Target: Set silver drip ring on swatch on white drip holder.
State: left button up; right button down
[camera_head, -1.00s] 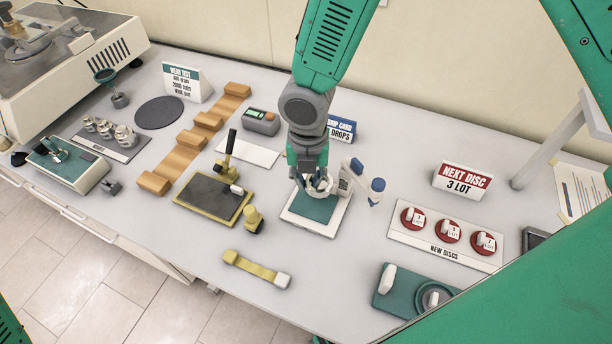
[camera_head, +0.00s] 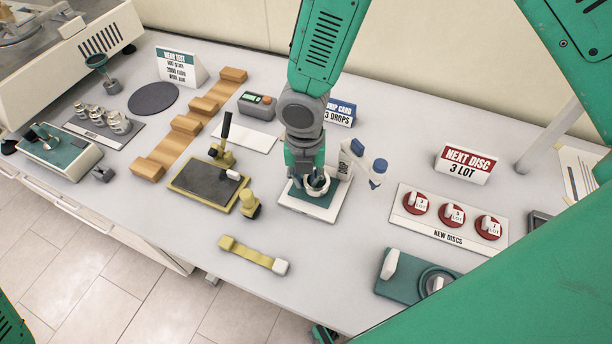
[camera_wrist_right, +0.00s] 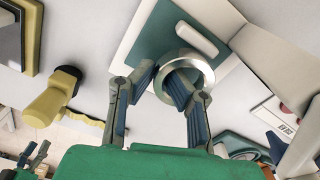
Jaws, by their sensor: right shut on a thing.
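The silver drip ring (camera_wrist_right: 205,66) is in my right gripper (camera_wrist_right: 165,82); in the right wrist view one finger is inside the ring and the other outside its wall. In the head view the right gripper (camera_head: 310,185) is low over the teal swatch (camera_head: 318,211), which lies on the square white drip holder (camera_head: 295,206). The ring appears over the swatch, but the frames do not show whether it touches. The gripper partly hides ring and swatch. Green and dark parts, likely my left gripper (camera_head: 325,333), show at the head view's bottom edge, mostly cut off.
A yellow stamp (camera_head: 249,206) and a yellow-edged dark plate (camera_head: 206,186) are left. A red-disc tray (camera_head: 448,238) is right. The near bench is clear around a yellow strap (camera_head: 252,253).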

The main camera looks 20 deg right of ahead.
jog(key=shift+a+r, duration=0.2)
jog(key=shift+a, duration=1.2)
jog(key=shift+d+f, duration=0.1)
jog(key=shift+d, duration=0.8)
jog(key=shift+a+p, duration=0.5)
jog(key=shift+a, duration=0.55)
jog(key=shift+d, duration=0.8)
jog(key=shift+a, duration=0.45)
jog(key=shift+d+f, duration=0.15)
jog(key=shift+d, duration=0.2)
jog(key=shift+d+f, duration=0.15)
jog(key=shift+f, duration=0.2)
pick_arm(q)
jog(key=shift+a+b, duration=0.3)
jog(key=shift+a, duration=0.5)
pick_arm(e)
jog(key=shift+a+f, duration=0.4)
jog(key=shift+f, duration=0.1)
